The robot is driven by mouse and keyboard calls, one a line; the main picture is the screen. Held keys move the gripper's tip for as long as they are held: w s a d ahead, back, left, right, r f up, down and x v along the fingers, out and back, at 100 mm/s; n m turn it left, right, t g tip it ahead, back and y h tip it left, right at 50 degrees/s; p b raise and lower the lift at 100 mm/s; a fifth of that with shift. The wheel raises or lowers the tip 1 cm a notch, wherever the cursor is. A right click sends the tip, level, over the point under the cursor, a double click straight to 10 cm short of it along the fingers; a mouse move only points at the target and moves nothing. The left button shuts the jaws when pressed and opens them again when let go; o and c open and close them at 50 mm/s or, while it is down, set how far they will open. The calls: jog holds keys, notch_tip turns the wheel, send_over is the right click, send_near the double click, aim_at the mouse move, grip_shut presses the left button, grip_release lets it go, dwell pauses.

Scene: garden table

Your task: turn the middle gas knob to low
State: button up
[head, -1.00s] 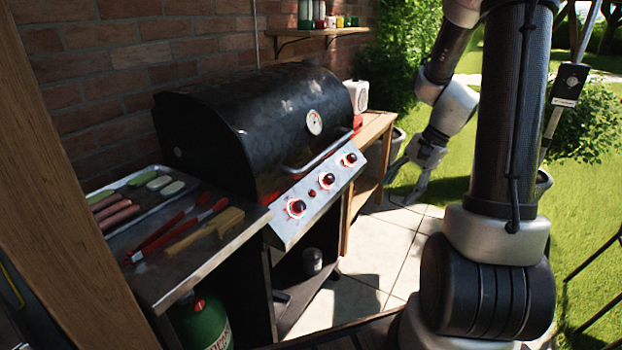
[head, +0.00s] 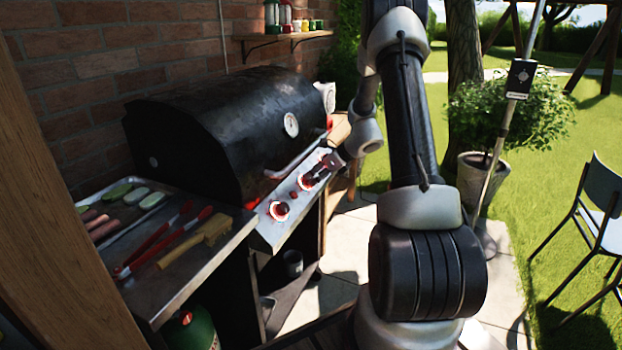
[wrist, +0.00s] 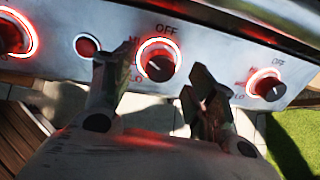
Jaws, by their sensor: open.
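The middle gas knob (wrist: 158,62) is black inside a glowing red ring. OFF is printed above it, HI at its upper left and LO at its lower left. Its exact pointer setting is hard to read. In the head view the middle knob (head: 308,181) is partly covered by my gripper (head: 324,169). In the wrist view my gripper (wrist: 151,74) is open and empty, with one finger on each side below the knob. I cannot tell whether a finger touches it.
The left knob (wrist: 14,34) and right knob (wrist: 268,86) also have red rings. A red button (wrist: 87,45) sits left of the middle knob. The grill lid (head: 225,125) is closed, its handle (head: 296,157) above the panel. Tongs (head: 165,240) and a brush (head: 196,238) lie left.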

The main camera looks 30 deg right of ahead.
aim_at(309, 180)
jog(key=shift+x, duration=1.35)
jog(key=c, duration=1)
jog(key=shift+c, duration=0.2)
